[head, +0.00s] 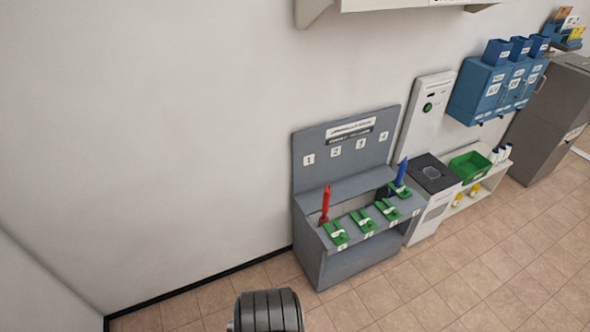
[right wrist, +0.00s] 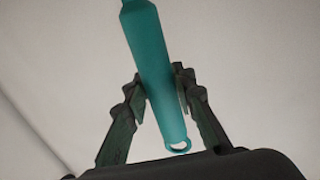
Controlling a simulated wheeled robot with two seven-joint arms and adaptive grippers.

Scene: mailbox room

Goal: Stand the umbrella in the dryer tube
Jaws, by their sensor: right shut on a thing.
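In the right wrist view, my right gripper (right wrist: 160,88) is shut on a teal umbrella (right wrist: 150,50), with one finger on each side of it. A small loop at the umbrella's lower end shows below the fingers, and its upper end runs out of the picture. In the head view, a white unit with a dark top and a pale opening (head: 432,173) stands right of the grey rack; it looks like the dryer. The inside of the opening is too small to make out. Neither gripper nor the teal umbrella shows in the head view.
A grey numbered rack (head: 335,270) holds a red umbrella (head: 325,203) and a blue umbrella (head: 401,172), with green latches in front. A tall white panel (head: 428,110) stands behind the dryer. A green bin (head: 470,166) is to its right. The tiled floor in front is clear.

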